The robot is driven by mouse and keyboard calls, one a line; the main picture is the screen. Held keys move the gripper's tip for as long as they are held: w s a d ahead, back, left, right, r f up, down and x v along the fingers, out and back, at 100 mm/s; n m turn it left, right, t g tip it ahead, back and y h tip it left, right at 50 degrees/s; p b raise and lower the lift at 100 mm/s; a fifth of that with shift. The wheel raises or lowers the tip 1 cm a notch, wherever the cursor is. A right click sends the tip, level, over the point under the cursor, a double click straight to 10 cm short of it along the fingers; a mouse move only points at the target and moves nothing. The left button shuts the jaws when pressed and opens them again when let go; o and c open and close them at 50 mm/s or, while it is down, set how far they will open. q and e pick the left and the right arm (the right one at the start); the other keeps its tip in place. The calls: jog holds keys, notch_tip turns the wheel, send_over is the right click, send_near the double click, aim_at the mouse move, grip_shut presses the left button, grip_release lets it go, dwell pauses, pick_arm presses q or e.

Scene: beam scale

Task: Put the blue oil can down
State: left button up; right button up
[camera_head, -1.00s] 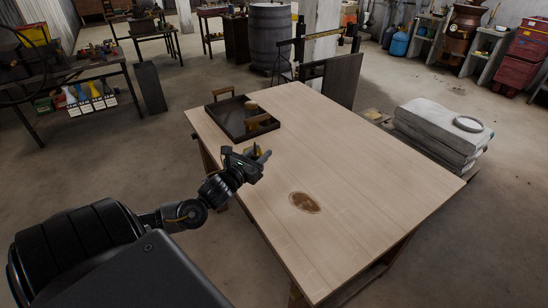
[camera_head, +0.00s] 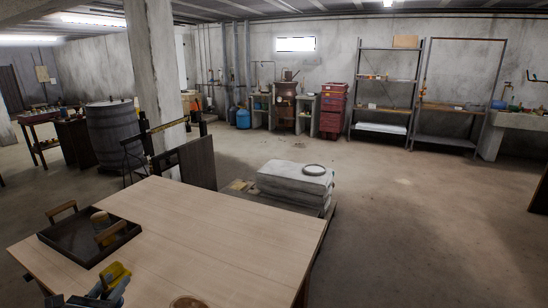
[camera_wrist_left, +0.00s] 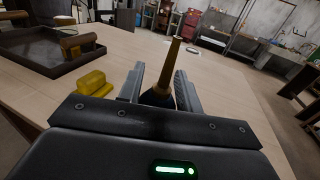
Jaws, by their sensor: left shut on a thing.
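The blue oil can shows in the left wrist view as a dark blue body (camera_wrist_left: 157,98) with a long brass-coloured spout rising from it. My left gripper (camera_wrist_left: 160,78) is shut on it, one finger on each side. In the head view the left gripper (camera_head: 92,300) is at the bottom left edge, over the near part of the wooden table (camera_head: 215,235), and is partly cut off. The can's underside is hidden, so I cannot tell whether it touches the tabletop. My right gripper is not in view.
A yellow object (camera_head: 116,273) is close beside the left gripper. Behind it is a dark tray (camera_head: 72,236) with wooden handles and a round brownish thing inside. The table's middle and right are largely clear. Stacked grey sacks (camera_head: 290,187) stand beyond the far edge.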

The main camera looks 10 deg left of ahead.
pick_arm(q)
jog(key=s+d+m+g+h, duration=0.2)
jog(key=d+m+h, duration=0.4)
jog(key=d, duration=1.7)
jog(key=shift+s+d+r+h, duration=0.15)
jog(key=shift+s+r+h, duration=0.25)
jog(key=shift+h, duration=1.5)
jog(key=shift+w+d, duration=0.1)
jog(key=shift+w, duration=0.05)
